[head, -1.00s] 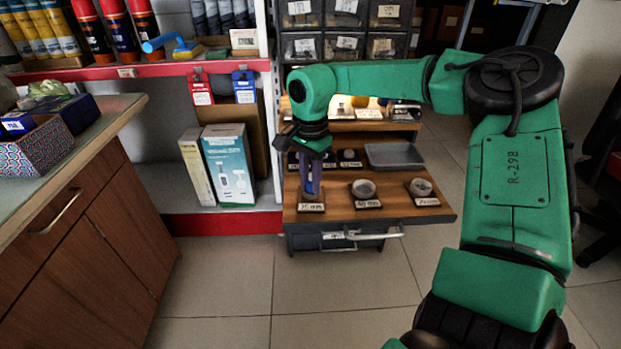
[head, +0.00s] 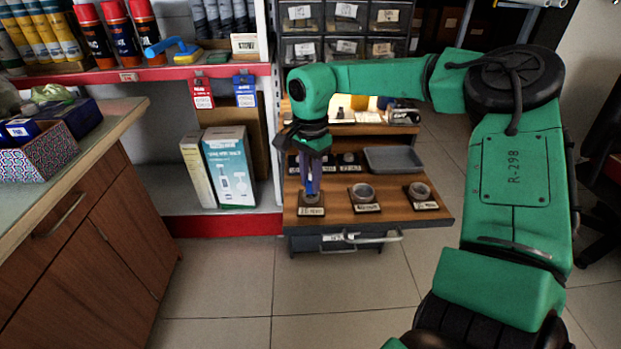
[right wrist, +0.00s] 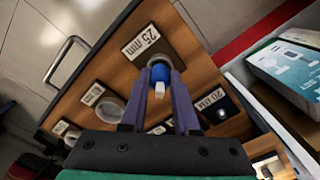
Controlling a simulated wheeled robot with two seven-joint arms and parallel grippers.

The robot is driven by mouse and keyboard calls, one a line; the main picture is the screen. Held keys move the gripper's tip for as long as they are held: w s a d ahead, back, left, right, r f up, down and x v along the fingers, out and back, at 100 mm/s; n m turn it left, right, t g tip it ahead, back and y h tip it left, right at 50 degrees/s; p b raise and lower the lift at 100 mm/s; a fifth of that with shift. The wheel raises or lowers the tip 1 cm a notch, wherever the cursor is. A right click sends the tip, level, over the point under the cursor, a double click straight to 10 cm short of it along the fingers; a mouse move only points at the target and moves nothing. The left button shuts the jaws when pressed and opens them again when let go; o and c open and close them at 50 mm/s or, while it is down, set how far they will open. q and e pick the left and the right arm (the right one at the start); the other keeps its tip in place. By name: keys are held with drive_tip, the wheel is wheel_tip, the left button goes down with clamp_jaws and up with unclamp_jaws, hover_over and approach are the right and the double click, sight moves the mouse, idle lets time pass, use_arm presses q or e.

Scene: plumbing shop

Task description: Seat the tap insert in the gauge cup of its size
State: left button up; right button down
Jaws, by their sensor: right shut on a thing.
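My right gripper (right wrist: 160,78) is shut on the tap insert (right wrist: 159,72), which has a round blue body and a pale stem. In the right wrist view the insert is over the gauge cup labelled 25 mm (right wrist: 140,42). The fingers and insert hide most of that cup, and I cannot tell how deep the insert sits. In the head view my right gripper (head: 311,186) points down at the front left cup (head: 311,200). A middle cup (head: 364,193) and a right cup (head: 420,190) stand beside it on labelled plates, both open on top.
The wooden bench top (head: 335,212) carries a grey tray (head: 393,159) at the back right. A plate marked 20 DIA (right wrist: 212,98) lies near the gripper in the right wrist view. Shelving with boxes (head: 228,168) stands close on the left. The floor in front is clear.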

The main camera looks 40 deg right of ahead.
drive_tip(key=shift+f+b, duration=0.4)
drive_tip(key=shift+f, duration=0.4)
idle(0.5)
drive_tip(key=c, duration=0.9)
unclamp_jaws()
wheel_tip(320, 180, up, 11)
drive_tip(key=p, duration=0.9)
drive_tip(key=shift+r, duration=0.15)
